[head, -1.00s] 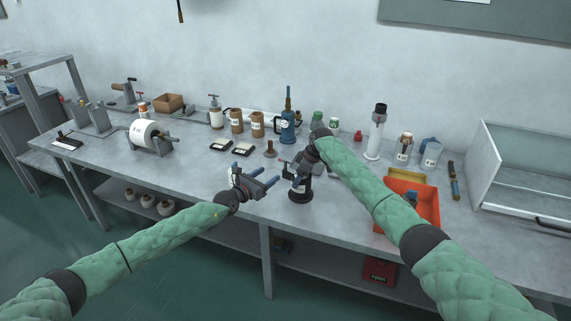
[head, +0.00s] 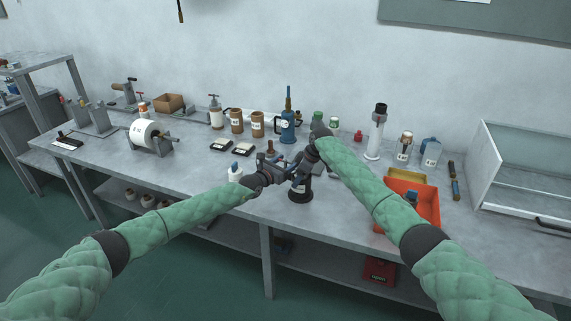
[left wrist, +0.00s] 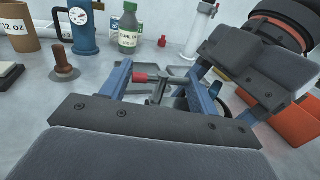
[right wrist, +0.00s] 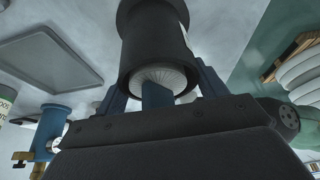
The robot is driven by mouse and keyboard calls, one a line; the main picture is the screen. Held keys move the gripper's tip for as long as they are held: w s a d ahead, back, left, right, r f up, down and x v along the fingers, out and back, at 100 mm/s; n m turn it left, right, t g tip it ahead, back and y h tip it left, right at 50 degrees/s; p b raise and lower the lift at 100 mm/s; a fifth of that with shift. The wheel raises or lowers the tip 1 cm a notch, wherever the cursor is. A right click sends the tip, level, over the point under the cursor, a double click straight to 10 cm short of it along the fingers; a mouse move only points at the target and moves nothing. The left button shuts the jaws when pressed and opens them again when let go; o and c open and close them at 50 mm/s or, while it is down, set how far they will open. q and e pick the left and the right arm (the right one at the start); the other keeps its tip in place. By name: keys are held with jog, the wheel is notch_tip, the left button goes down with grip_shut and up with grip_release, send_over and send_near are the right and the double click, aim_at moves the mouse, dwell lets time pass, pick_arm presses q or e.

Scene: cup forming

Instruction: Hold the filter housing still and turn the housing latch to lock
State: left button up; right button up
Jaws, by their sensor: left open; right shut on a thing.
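The filter housing (head: 301,193), a dark cylinder on a wider round base, stands upright near the table's front edge. My right gripper (head: 306,163) comes down over its top and is shut on it. In the right wrist view the dark housing (right wrist: 153,40) shows between the fingers, with a pale ribbed round face at its near end. My left gripper (head: 285,173) is open beside the housing at its upper left. In the left wrist view a red-tipped metal lever (left wrist: 142,77), seemingly the housing latch, lies between the open blue fingers (left wrist: 160,80). Whether a finger touches it is unclear.
An orange bin (head: 418,197) stands right of the housing. A blue gauge device (head: 288,127) and brown jars (head: 257,124) stand behind. The table front at left is clear.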

pick_arm(q)
jog(key=c, duration=0.7)
jog(key=shift+d+r, duration=0.1)
jog(key=shift+d, duration=0.05)
jog(key=shift+m+g+h, duration=0.3)
jog(key=shift+h, duration=0.1)
jog(key=o, duration=0.7)
jog(key=shift+a, duration=0.2)
